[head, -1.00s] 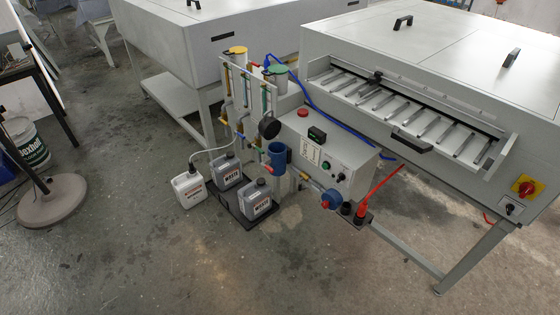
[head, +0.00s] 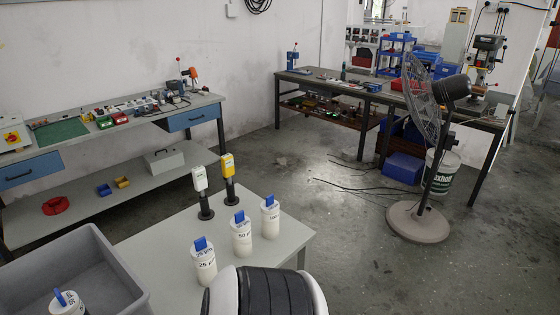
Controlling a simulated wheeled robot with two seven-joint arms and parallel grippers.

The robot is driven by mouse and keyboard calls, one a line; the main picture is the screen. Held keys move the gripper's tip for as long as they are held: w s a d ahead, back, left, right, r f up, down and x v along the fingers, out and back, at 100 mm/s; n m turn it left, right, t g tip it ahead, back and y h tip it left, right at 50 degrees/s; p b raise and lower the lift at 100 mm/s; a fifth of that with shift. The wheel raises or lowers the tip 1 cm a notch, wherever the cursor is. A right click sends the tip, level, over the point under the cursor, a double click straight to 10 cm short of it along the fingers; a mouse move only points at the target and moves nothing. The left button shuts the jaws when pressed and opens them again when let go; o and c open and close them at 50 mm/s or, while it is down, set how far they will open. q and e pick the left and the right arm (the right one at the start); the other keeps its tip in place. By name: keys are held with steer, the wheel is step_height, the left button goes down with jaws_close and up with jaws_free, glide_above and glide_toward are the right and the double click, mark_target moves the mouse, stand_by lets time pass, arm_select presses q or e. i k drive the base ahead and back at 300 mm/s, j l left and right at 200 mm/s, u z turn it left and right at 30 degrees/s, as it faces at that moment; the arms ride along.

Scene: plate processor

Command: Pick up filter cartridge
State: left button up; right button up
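Three white cylindrical filter cartridges with blue tabs stand upright in a slanting row on a light grey table (head: 160,262). The nearest cartridge (head: 204,268) has dark print that looks like 25 µm. The middle cartridge (head: 242,240) appears marked 50. The farthest cartridge (head: 270,220) has print too small to read surely. Another similar white cartridge (head: 69,304) with a blue tab is inside a grey bin (head: 90,243) at the lower left, cut off by the frame edge. Neither of my grippers is in view.
A white dispenser (head: 202,190) and a yellow dispenser (head: 230,178) stand behind the cartridges on black stands. A pedestal fan (head: 422,225) stands right, with open floor between. Workbenches line the wall. My own black-and-white arm part fills the bottom middle.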

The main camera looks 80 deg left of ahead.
mark_target(270, 208)
steer(key=u, duration=2.7)
